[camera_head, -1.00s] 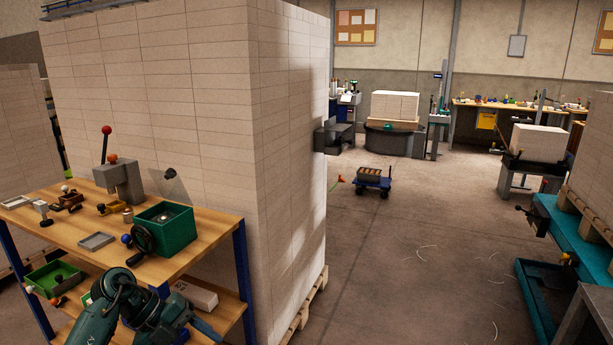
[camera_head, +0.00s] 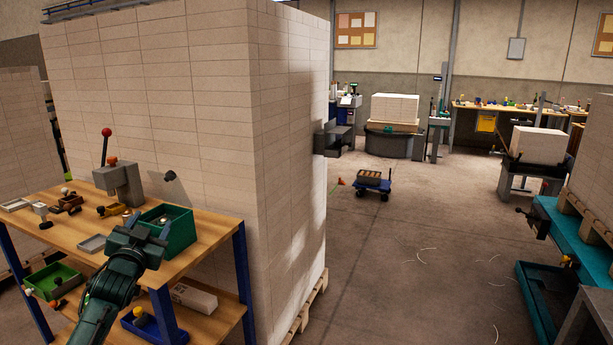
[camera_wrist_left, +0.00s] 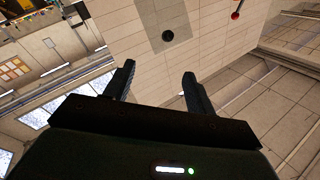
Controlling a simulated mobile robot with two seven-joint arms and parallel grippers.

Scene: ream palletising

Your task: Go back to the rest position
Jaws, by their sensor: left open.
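My left gripper (camera_head: 149,227) is raised at the front of the wooden workbench (camera_head: 205,251), overlapping the green open box (camera_head: 182,232) in the head view. I cannot tell its exact distance from the box. In the left wrist view the two dark fingers of my left gripper (camera_wrist_left: 158,82) stand well apart with nothing between them. Beyond them the wrist view shows the pale block wall of stacked reams (camera_wrist_left: 215,30). My right gripper is not in view.
A tall stack of pale reams (camera_head: 200,90) stands on a pallet (camera_head: 309,308) behind the bench. A lever press (camera_head: 120,180) stands on the bench. A small blue cart (camera_head: 372,184) is on the open floor. A teal lift table (camera_head: 560,235) is at right.

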